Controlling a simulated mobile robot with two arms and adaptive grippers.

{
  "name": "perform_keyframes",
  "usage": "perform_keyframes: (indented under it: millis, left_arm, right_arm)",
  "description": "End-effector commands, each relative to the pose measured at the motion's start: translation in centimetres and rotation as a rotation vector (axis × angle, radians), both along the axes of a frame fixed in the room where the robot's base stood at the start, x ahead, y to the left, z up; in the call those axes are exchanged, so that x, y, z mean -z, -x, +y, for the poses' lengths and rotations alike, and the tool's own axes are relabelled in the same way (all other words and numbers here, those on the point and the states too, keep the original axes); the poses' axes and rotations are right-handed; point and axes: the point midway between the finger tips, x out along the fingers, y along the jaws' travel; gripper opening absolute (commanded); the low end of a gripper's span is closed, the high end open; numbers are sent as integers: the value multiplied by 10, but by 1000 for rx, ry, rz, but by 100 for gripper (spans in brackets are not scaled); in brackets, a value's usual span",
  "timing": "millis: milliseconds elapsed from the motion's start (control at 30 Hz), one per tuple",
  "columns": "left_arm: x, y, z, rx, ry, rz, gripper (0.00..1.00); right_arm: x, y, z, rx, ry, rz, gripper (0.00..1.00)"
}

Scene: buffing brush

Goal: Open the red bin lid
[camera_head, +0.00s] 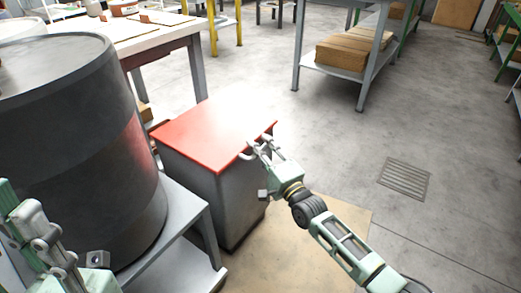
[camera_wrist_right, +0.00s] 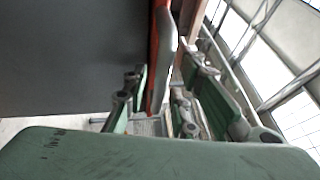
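The red lid (camera_head: 215,130) lies over the top of the grey bin (camera_head: 232,205) and looks closed. My right gripper (camera_head: 259,152) is at the lid's right-hand edge. In the right wrist view, the lid's red edge (camera_wrist_right: 154,65), with a pale strip along it, runs between the two fingers of my right gripper (camera_wrist_right: 165,95). The fingers stand apart, one on each side of this edge; contact is not clear. My left gripper (camera_head: 50,245) shows only in part at the lower left, away from the lid, and its fingertips cannot be made out.
A large dark drum (camera_head: 80,130) stands on a grey metal stand (camera_head: 185,225) left of the bin. A white-topped table (camera_head: 150,38) is behind. A shelf with cardboard boxes (camera_head: 352,47) is at the back right. The floor right of the bin is open, with a flat grate (camera_head: 404,178).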

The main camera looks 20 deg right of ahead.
Motion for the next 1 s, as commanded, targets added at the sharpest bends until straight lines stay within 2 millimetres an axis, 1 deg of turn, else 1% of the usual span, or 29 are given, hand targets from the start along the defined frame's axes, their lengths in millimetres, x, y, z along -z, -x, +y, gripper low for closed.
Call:
perform_keyframes:
  millis: [33,233,833,900,1000]
  left_arm:
    - [0,0,0,0,0,1,36]
    - [0,0,0,0,0,1,36]
    - [-1,-2,-1,0,-2,8,36]
    - [-2,-7,-2,-2,-10,29,36]
    - [-1,-21,-4,-8,-32,97,36]
  right_arm:
    - [0,0,0,0,0,0,18]
    - [0,0,0,0,0,0,0]
    - [0,-1,0,-1,-2,5,0]
    - [-2,-2,0,-1,0,8,0]
    - [-7,-7,0,-1,7,16,0]
